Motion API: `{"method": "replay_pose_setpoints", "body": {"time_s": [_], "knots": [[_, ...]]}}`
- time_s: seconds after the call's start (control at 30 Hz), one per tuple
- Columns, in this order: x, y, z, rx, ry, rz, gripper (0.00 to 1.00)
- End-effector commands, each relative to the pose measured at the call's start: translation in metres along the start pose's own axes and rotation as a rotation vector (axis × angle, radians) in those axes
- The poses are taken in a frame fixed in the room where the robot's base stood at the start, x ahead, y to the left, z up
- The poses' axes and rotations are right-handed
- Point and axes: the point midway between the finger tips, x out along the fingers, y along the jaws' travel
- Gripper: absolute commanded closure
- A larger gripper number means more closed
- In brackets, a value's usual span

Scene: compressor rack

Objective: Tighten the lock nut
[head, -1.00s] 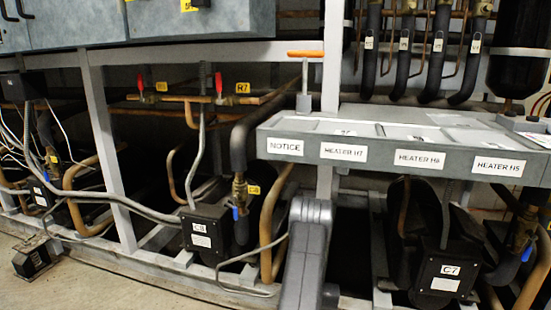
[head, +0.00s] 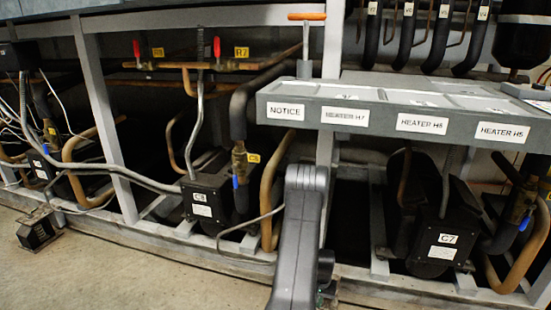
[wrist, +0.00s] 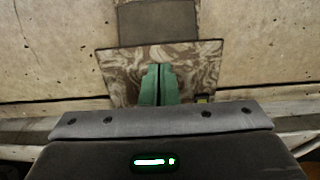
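I cannot make out a lock nut in either view. In the wrist view, my gripper (wrist: 158,84) has two green fingers side by side with only a thin dark line between them; they are shut, and nothing shows between them. They overlap a mottled brown-grey square plate (wrist: 120,68); I cannot tell whether they touch it. In the head view, only a grey link of my arm shows at the bottom middle; the gripper is out of frame. A T-shaped tool with an orange crossbar (head: 306,16) and grey stem stands upright at the left end of the grey tray (head: 350,92).
Compressor boxes C9 (head: 207,201) and C7 (head: 442,233) sit low in the grey frame, among copper pipes and black hoses. Red-handled valves (head: 216,48) are on a pipe behind. A small black box (head: 37,231) lies on the floor. Bare floor (head: 130,270) is at lower left.

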Motion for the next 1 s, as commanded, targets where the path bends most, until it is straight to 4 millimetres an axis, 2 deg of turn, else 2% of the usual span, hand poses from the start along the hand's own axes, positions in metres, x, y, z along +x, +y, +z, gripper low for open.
{"method": "replay_pose_setpoints", "body": {"time_s": [0.4,1.0], "knots": [[0.0,-0.01,-0.003,-0.001,0.001,0.0,1.0],[-0.001,-0.013,-0.001,-0.001,0.004,0.0,1.0]]}}
